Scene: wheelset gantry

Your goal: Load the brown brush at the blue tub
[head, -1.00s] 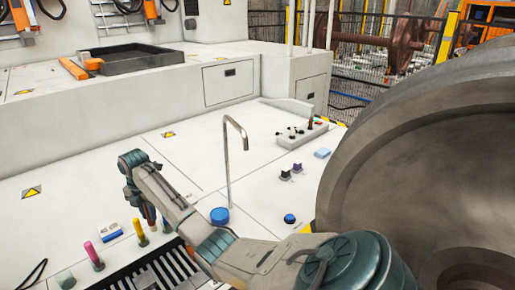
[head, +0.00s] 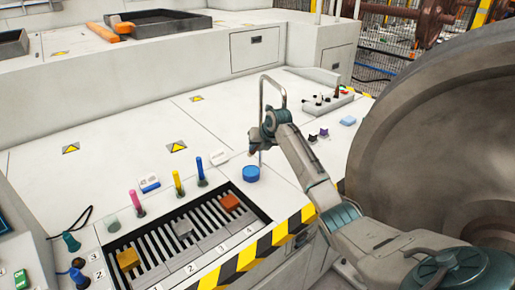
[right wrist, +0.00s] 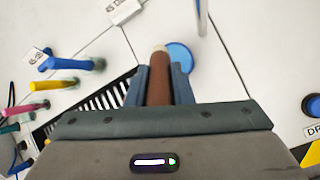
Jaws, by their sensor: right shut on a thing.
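The brown brush (right wrist: 160,88) is a brown rod with a pale tip. My right gripper (right wrist: 160,82) is shut on it, one jaw on each side, in the right wrist view. The blue tub (head: 251,173) is a small round blue piece on the white bench, close to the foot of a bent metal pipe. It also shows in the right wrist view (right wrist: 180,58), just beyond the brush tip. In the head view my right gripper (head: 255,147) is over the tub; whether the brush touches it I cannot tell. My left gripper is out of view.
A slotted rack (head: 190,235) holds several small blocks at the bench's front edge. Pink (head: 137,203), yellow (head: 179,184) and blue (head: 201,172) pegs stand behind it. The bent pipe (head: 284,100) rises beside my gripper. A large grey wheel (head: 440,140) fills the right side.

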